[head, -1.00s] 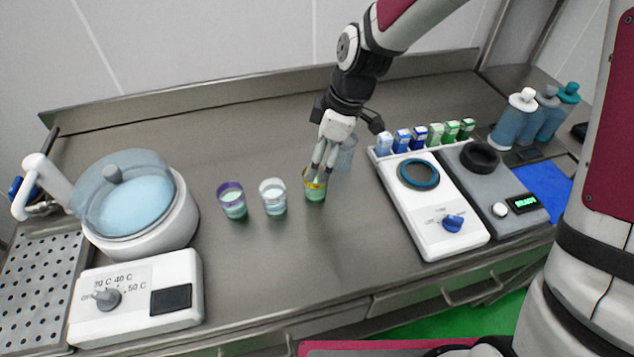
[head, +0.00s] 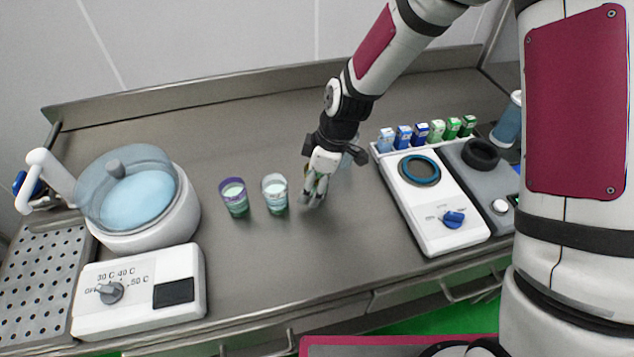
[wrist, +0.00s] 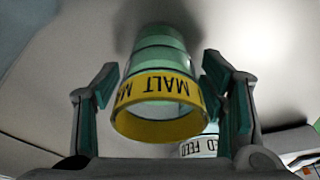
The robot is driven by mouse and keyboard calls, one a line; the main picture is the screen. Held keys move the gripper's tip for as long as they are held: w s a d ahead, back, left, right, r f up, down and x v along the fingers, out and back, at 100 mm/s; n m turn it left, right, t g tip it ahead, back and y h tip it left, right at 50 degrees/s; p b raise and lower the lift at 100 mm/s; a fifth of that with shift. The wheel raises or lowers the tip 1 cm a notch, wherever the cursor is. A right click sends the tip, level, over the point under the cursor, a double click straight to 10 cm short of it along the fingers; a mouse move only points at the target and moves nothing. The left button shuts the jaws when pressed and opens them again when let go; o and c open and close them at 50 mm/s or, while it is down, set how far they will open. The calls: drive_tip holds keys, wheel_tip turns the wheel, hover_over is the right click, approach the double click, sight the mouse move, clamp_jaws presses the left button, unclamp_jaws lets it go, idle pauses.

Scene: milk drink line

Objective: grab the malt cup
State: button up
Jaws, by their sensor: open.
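The malt cup (wrist: 158,90) has a yellow band lettered MALT and pale green contents. In the wrist view it lies between the two fingers of my gripper (wrist: 160,84), which are open, one on each side. The right finger is very close to the cup's band; I cannot tell if it touches. In the head view my gripper (head: 313,192) is low over the counter and hides most of the malt cup.
A white-rimmed cup (head: 275,193) stands just left of my gripper, with a purple-rimmed cup (head: 233,198) further left. A clear cup (head: 357,153) stands behind my gripper. A white device (head: 440,215) is on the right, a water bath (head: 150,215) on the left.

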drive_tip(key=c, duration=1.4)
drive_tip(key=shift+r, duration=0.15)
